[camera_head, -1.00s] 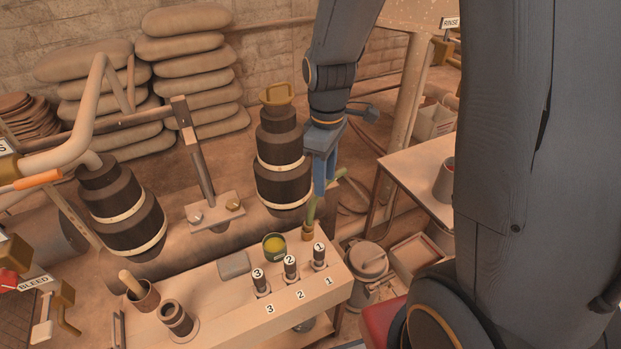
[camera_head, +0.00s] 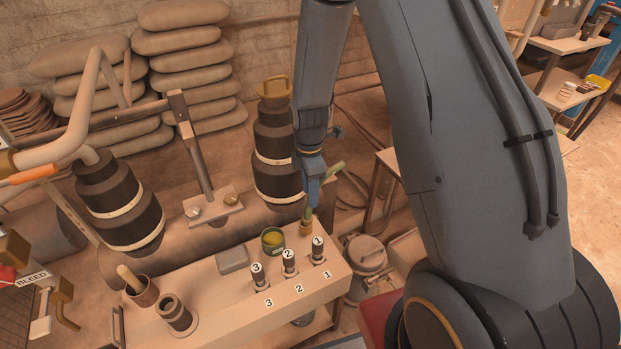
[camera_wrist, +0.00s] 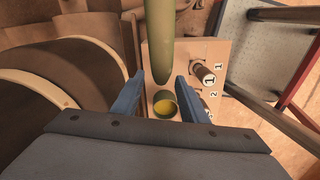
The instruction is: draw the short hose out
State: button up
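The short hose is a green tube (camera_head: 307,211) that stands in a brown collar (camera_head: 305,227) at the back right end of the bench. Its upper end leans right and shows beside my gripper. In the wrist view the hose (camera_wrist: 159,40) comes down from the top edge. My gripper (camera_head: 313,201) is by the hose and hides its middle in the head view. In the wrist view its two blue fingers (camera_wrist: 159,78) are apart, one on each side of the hose's visible end, with small gaps. I cannot tell how deep the hose lies between them.
A green pot with yellow contents (camera_head: 272,240) stands beside the hose. Numbered black-topped plugs (camera_head: 289,260) stand in front on the bench (camera_head: 225,310). A large dark stepped cylinder (camera_head: 276,150) rises close to the left of my gripper. A lidded bucket (camera_head: 366,262) is at the right.

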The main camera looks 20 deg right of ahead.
jog(key=shift+f, duration=2.3)
jog(key=shift+r, duration=0.1)
grip_shut()
